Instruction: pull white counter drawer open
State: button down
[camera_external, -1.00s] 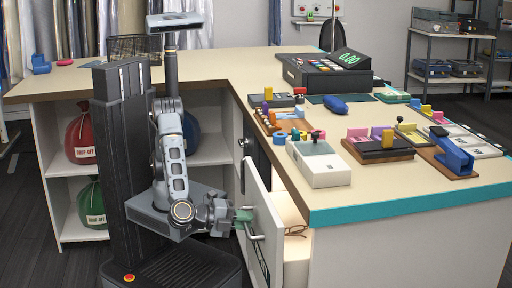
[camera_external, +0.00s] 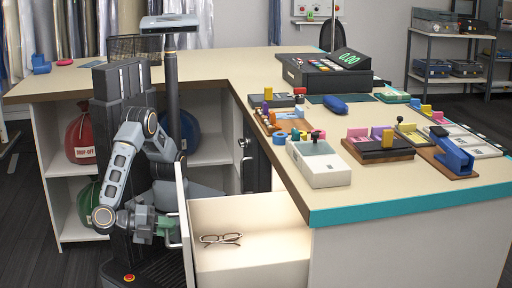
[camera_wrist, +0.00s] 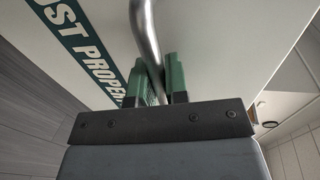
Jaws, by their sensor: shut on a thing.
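The white counter drawer (camera_external: 250,256) stands well out from the counter in the external view, its inside exposed. A pair of glasses (camera_external: 221,239) lies in it. My gripper (camera_external: 168,229) is at the outer side of the drawer front (camera_external: 187,235). In the wrist view, my gripper's green fingers (camera_wrist: 163,83) are shut on the metal bar handle (camera_wrist: 146,38), which passes between them. The drawer front (camera_wrist: 215,40) fills much of that view and bears a dark label (camera_wrist: 82,45) with partly visible words "ST PROPE".
The counter top (camera_external: 240,85) holds a cash register (camera_external: 325,73), a white box (camera_external: 319,163), a blue stapler (camera_external: 453,152) and stamps. Shelves under the counter hold a red bag (camera_external: 80,138) and a green bag (camera_external: 88,205). Dark floor lies at the left.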

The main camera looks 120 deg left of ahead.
jog(key=shift+s+d, duration=0.3)
jog(key=c, duration=1.1)
grip_release()
jog(key=p+v, duration=0.2)
jog(key=v, duration=1.1)
jog(key=shift+s+d+p, duration=0.3)
